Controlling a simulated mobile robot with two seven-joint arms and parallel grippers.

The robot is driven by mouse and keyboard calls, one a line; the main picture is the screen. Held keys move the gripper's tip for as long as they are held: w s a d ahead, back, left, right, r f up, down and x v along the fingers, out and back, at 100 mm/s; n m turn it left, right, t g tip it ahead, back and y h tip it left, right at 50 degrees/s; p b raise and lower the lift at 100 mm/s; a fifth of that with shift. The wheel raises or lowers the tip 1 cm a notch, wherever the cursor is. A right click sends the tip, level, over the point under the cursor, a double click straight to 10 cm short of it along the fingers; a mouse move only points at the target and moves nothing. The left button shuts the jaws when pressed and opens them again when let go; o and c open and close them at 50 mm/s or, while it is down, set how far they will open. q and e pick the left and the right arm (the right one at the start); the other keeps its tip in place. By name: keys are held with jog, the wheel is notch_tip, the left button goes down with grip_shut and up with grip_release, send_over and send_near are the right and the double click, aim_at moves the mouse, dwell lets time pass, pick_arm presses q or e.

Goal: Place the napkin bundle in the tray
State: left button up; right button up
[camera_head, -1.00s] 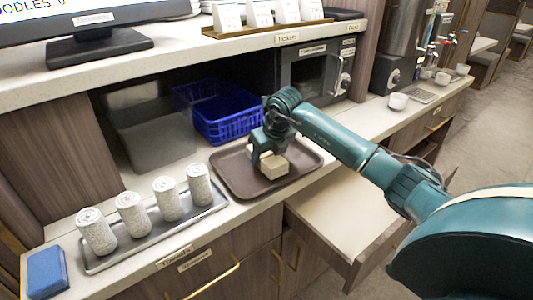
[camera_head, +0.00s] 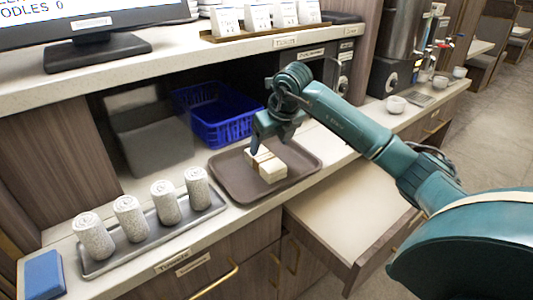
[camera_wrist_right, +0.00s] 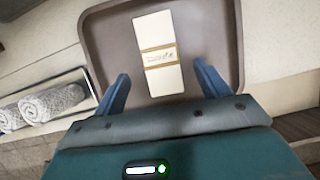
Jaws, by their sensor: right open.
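The napkin bundle (camera_head: 268,166) is a cream block with a printed tan band. It lies flat inside the brown tray (camera_head: 229,187), whose rim surrounds it. My right gripper (camera_head: 272,145) is just above and behind the bundle in the head view. In the wrist view its two fingers (camera_wrist_right: 161,80) are apart, with nothing held between them. My left gripper is not in view.
A grey tray (camera_head: 154,239) with several rolled towels stands left of the brown tray. A blue basket (camera_head: 222,125) sits behind it under the shelf. An open drawer (camera_head: 345,215) juts out at the front right. A blue block (camera_head: 44,274) lies at the left front.

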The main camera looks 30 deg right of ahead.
jog(key=v, duration=0.5)
